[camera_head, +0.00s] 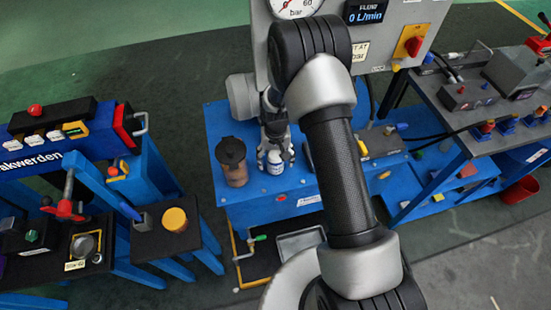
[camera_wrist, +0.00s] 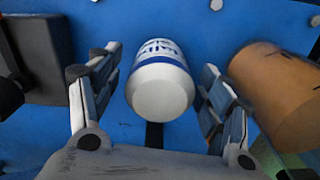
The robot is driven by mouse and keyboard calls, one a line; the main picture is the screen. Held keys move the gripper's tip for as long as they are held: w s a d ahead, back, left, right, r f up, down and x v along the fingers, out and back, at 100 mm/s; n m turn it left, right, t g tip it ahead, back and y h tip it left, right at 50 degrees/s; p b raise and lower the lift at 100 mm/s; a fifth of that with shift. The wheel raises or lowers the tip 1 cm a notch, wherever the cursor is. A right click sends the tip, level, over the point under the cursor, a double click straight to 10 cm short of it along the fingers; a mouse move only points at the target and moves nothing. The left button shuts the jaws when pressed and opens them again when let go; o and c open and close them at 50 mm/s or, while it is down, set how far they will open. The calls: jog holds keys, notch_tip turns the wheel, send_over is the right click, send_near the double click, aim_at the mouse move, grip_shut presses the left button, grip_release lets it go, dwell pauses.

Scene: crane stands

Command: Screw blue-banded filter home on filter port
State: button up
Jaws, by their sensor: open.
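The blue-banded filter (camera_wrist: 160,85) is a white can with a blue band and blue lettering. In the wrist view it lies between the two spread fingers of my gripper (camera_wrist: 160,69), with a gap visible on each side. In the head view the filter (camera_head: 274,165) shows low between the fingers of my gripper (camera_head: 275,155), over the blue bench. My gripper is open around it. I cannot make out the filter port or the filter's seating; my wrist and fingers cover part of that area.
A brown jar with a black lid (camera_head: 233,162) stands close left of my gripper on the blue bench (camera_head: 265,211). A grey panel with a gauge (camera_head: 297,5) rises behind. A blue stand with a yellow-topped cylinder (camera_head: 175,219) is at left; another bench is at right.

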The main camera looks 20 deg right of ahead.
aim_at(275, 155)
jog(key=shift+r+p, duration=1.7)
jog(key=shift+r, duration=0.9)
jog(key=shift+f, duration=0.1)
notch_tip(275, 155, up, 12)
